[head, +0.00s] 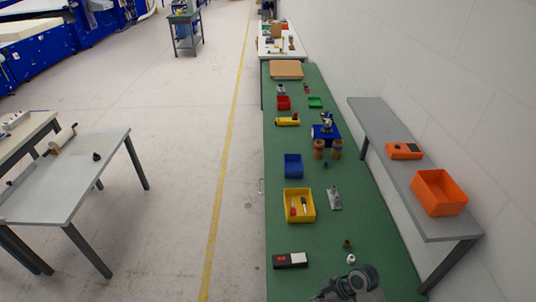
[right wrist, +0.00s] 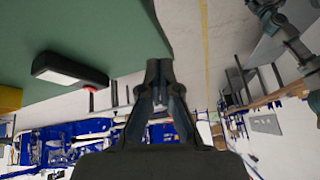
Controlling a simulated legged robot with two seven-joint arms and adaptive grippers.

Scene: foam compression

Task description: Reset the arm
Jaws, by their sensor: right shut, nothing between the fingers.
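My right gripper (right wrist: 159,68) is in the middle of the right wrist view. Its dark fingers are shut together with nothing between them. In that view it is beside the edge of the green bench top (right wrist: 115,25), apart from a black device with a white panel and a red button (right wrist: 70,70). In the head view, a dark grey arm part of mine (head: 345,285) shows at the bottom edge over the bench; its fingers cannot be made out. My left gripper cannot be identified in either view.
The black device (head: 290,260) lies at the near end of the green bench. Yellow (head: 288,214), blue (head: 293,166) and red (head: 283,102) bins stand farther along. A grey shelf (head: 400,165) holds an orange bin (head: 439,192).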

